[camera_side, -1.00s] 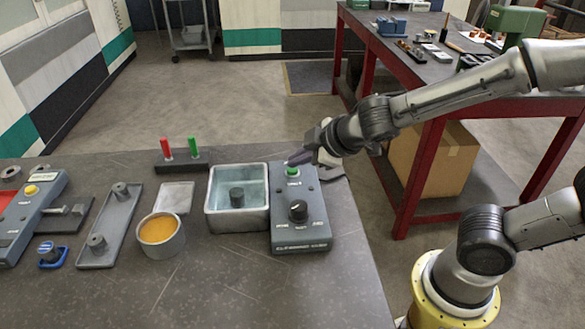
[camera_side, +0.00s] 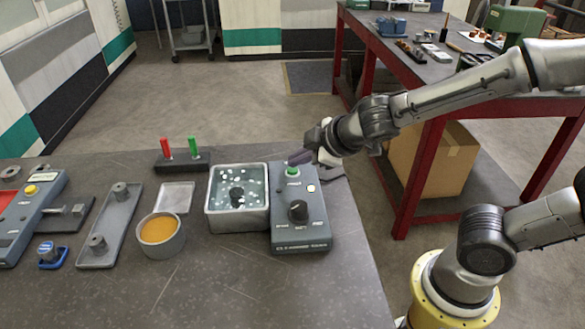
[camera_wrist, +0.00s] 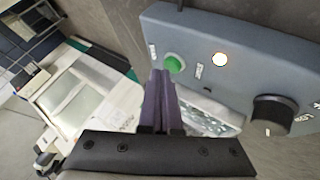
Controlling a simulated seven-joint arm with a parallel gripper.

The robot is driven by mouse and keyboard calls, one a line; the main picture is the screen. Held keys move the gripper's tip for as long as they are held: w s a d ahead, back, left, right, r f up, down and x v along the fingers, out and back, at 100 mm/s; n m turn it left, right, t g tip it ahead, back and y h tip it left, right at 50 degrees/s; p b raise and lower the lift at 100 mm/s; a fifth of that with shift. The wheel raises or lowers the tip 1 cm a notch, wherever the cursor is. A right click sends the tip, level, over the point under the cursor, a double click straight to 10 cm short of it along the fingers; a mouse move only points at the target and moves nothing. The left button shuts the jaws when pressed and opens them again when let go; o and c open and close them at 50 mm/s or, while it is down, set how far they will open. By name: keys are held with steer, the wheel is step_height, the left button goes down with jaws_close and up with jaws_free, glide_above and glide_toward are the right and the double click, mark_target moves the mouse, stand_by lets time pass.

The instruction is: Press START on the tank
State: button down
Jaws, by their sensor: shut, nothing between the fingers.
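The square grey tank (camera_side: 237,218) stands on the bench, with white bubbles in its liquid around a dark round piece (camera_side: 237,196). Its blue-grey control box (camera_side: 301,233) is attached or close on the right, with a green button (camera_side: 292,171), a lit lamp (camera_side: 311,188) and a black knob (camera_side: 298,210). My gripper (camera_side: 292,160) is shut and empty, its fingertips at the green button; I cannot tell whether they touch. In the wrist view the dark fingers (camera_wrist: 160,80) end beside the green button (camera_wrist: 174,63), and the lamp (camera_wrist: 220,59) glows white with an orange rim.
Left of the tank are a flat plate (camera_side: 175,197), a round pot of orange material (camera_side: 160,230), a long tray with two posts (camera_side: 112,222), and a stand with red and green pegs (camera_side: 181,162). Another control unit (camera_side: 30,225) is at far left. The bench front is clear.

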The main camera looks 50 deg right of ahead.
mark_target(298, 175)
steer(key=shift+r, duration=0.4)
steer(key=shift+r, duration=0.1)
steer(key=shift+r, duration=2.4)
steer(key=s+d+r+m+h, duration=0.1)
steer(key=s+d+r+m, duration=0.3)
steer(key=s+d+r, duration=0.25)
steer(key=s+a+f+m+g+y, duration=0.1)
steer(key=s+f, duration=0.5)
steer(key=s, duration=0.7)
steer(key=a+m+g, duration=0.1)
steer(key=m+g, duration=0.1)
steer(key=m, duration=0.1)
steer(key=shift+s+a+f+g, duration=0.2)
steer(key=shift+s+f+g, duration=0.1)
steer(key=shift+s+f, duration=0.05)
